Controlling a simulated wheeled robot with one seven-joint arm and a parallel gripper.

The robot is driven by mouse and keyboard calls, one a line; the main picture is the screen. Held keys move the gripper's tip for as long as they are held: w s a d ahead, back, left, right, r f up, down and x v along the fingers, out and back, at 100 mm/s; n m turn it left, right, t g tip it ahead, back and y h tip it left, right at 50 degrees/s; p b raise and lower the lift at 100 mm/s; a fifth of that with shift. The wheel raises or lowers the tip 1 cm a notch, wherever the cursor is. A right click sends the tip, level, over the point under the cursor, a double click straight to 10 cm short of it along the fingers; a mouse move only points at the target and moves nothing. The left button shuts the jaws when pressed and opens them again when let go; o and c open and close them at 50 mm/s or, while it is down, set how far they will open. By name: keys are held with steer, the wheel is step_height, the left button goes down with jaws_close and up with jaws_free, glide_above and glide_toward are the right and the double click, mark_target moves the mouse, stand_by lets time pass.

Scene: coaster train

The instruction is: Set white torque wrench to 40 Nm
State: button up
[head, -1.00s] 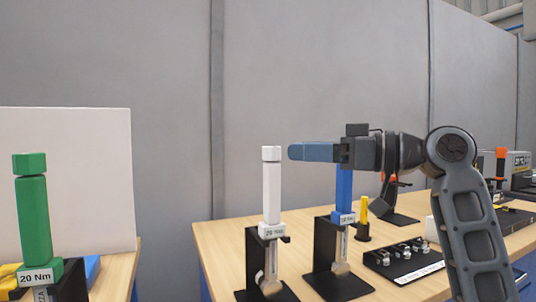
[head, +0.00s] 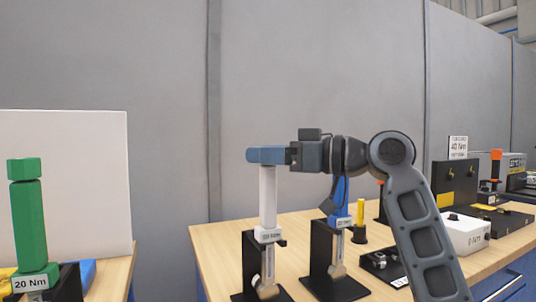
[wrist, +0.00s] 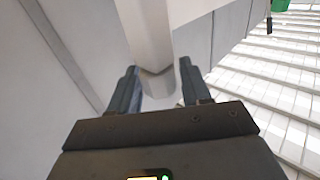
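The white torque wrench (head: 268,195) stands upright in a black stand (head: 246,262) on the wooden table. Its label is too small to read surely now. My gripper (head: 254,155) is level at the wrench's top, and its blue-grey fingers hide the white cap in the head view. In the wrist view, the white wrench (wrist: 147,28) and its hexagonal end (wrist: 158,82) lie between the two fingers (wrist: 158,78). The fingers are apart, one on each side, with a narrow gap visible at least on the right. A sign (head: 458,146) at the right reads 40 Nm.
A blue wrench (head: 341,193) in its own black stand (head: 326,260) is close on the right, below my arm. A yellow-handled tool (head: 360,213) and a white box (head: 466,233) stand further right. A green wrench (head: 27,222) labelled 20 Nm is at the left.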

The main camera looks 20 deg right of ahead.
steer(key=c, duration=0.7)
